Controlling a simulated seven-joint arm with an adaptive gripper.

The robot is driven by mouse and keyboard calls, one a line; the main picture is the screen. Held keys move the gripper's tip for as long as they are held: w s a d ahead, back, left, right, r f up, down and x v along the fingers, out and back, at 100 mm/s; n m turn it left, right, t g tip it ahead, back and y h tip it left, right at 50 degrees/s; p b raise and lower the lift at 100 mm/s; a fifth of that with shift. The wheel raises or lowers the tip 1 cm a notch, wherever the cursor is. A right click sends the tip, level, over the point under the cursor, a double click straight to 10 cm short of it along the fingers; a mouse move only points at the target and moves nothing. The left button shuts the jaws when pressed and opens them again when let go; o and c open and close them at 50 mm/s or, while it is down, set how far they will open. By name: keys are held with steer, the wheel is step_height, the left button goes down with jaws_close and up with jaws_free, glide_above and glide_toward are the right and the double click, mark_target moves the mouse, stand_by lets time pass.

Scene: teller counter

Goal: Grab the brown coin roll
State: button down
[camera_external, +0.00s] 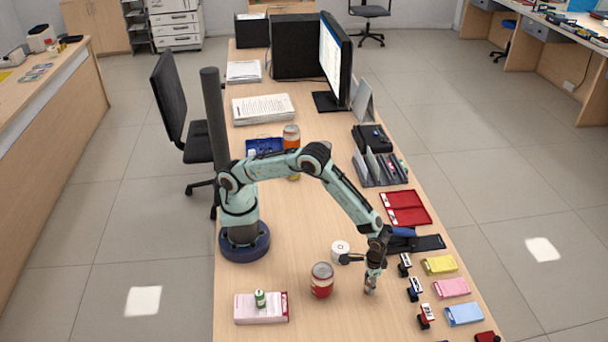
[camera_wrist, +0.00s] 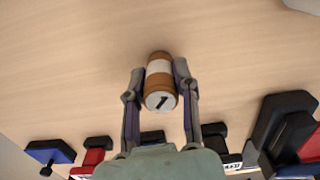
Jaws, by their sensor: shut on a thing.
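The brown coin roll (camera_wrist: 159,64) has a white band and a pale end face with a dark mark. In the wrist view it is between the two fingers of my gripper (camera_wrist: 160,82), which are shut on its sides. In the external view my gripper (camera_external: 371,280) points down at the front right part of the counter, and the coin roll (camera_external: 370,287) shows only as a small brown bit at the fingertips. I cannot tell whether the roll touches the counter.
A red can (camera_external: 322,281) stands close left of my gripper, with a white roll (camera_external: 340,249) behind it. Several stamps and yellow (camera_external: 440,264), pink (camera_external: 452,287) and blue (camera_external: 464,314) pads line the right edge.

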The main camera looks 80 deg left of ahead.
steer(key=shift+r, duration=0.35)
step_height(320, 180, up, 3)
steer(key=shift+s+a+f, duration=0.1)
steer(key=s+a+r, duration=0.7)
steer(key=s+r, duration=0.2)
steer(key=s, duration=0.2)
steer(key=shift+s+a+r, duration=0.2)
steer(key=shift+a, duration=0.15)
